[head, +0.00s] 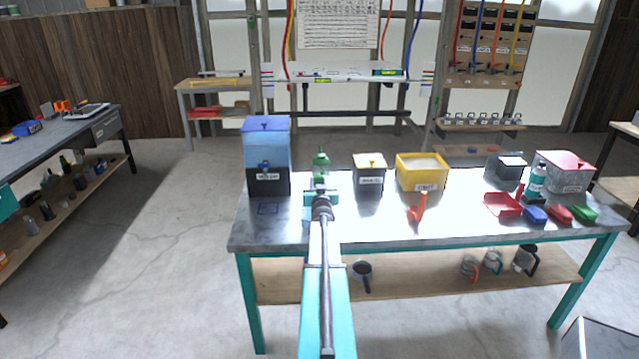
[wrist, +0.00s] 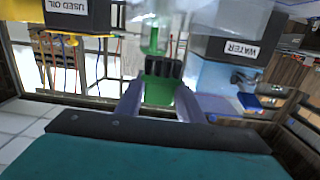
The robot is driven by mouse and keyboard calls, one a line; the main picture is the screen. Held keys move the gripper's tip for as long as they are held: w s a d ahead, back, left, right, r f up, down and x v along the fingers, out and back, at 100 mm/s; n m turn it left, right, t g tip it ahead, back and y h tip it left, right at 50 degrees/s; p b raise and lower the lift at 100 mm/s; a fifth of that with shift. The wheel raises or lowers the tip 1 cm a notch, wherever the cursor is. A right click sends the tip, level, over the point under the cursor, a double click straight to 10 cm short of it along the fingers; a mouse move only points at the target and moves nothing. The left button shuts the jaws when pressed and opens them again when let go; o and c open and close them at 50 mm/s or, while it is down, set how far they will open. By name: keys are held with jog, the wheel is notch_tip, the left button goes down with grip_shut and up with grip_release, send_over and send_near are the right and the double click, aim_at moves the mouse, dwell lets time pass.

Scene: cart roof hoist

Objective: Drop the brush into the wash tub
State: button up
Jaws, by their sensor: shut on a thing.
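My gripper (head: 320,190) is over the left part of the steel bench. In the wrist view my gripper (wrist: 160,100) is shut on a green block with dark bristle-like tufts, which looks like the brush (wrist: 158,92). In the head view the brush is not clear behind my gripper. A yellow open tub (head: 408,181) with pale contents stands on the bench to the right, apart from my gripper. Its label is too small to read surely, and I cannot tell whether it is the wash tub.
A tall blue-and-black water container (head: 268,150) stands left of my gripper, a green bottle (head: 320,168) behind it, and a used-oil box (head: 369,172) to the right. An orange item (head: 418,208), a red tray (head: 502,205) and a red-lidded box (head: 565,172) lie further right.

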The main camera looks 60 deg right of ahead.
jog(key=shift+f, duration=0.4)
jog(key=o, duration=1.1)
jog(key=shift+o, duration=0.2)
jog(key=shift+a, duration=0.1)
jog(key=b+v, duration=0.2)
jog(key=v, duration=1.1)
jog(key=shift+s+a, duration=0.2)
jog(key=shift+a, duration=0.1)
dwell(0.4)
